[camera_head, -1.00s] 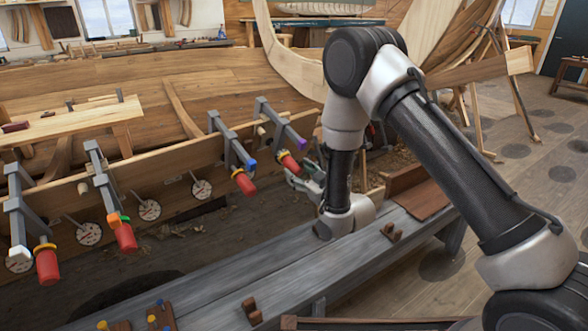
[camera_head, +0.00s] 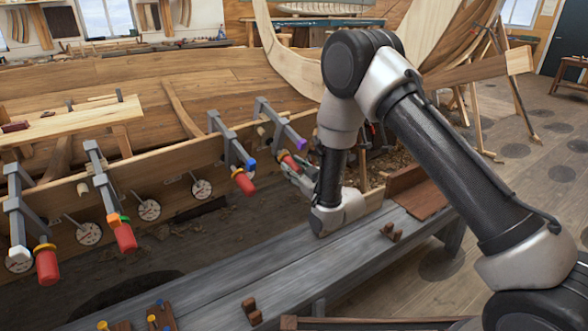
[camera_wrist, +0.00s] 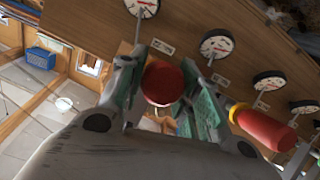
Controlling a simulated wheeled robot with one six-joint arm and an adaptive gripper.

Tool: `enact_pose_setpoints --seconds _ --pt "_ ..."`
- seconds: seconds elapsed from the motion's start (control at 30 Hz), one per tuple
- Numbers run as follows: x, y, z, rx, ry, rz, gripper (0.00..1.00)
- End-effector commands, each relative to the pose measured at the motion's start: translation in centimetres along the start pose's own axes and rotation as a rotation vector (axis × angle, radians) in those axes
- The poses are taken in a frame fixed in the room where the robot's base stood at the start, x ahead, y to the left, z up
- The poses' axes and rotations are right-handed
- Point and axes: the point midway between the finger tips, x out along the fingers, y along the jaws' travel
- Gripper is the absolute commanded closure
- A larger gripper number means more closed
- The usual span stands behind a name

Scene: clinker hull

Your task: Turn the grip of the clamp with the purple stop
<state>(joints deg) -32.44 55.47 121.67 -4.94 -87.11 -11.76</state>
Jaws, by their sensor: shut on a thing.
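The clamp with the purple stop (camera_head: 299,143) is the rightmost of the row along the hull plank in the head view. Its red grip (camera_head: 288,161) hangs below the stop, partly hidden at the gripper. My gripper (camera_head: 299,178) reaches it from the lower right. In the wrist view my gripper's green-padded fingers (camera_wrist: 166,90) stand on both sides of the red grip (camera_wrist: 162,82), seen nearly end-on. They are shut on it. The clamp's purple stop does not show clearly in the wrist view.
A neighbouring clamp with a blue stop (camera_head: 249,164) has its red grip (camera_head: 244,182) close to the left. Clamps with green and white stops stand farther left. Dial gauges (camera_head: 202,189) line the plank. A grey bench (camera_head: 215,285) runs below my arm.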

Motion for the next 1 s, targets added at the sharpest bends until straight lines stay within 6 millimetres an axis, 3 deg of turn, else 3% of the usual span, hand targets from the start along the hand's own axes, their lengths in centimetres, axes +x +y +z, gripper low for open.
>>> enact_pose_setpoints --seconds 1.0 --pt "0.00 0.23 0.04 0.468 0.001 -0.175 0.91"
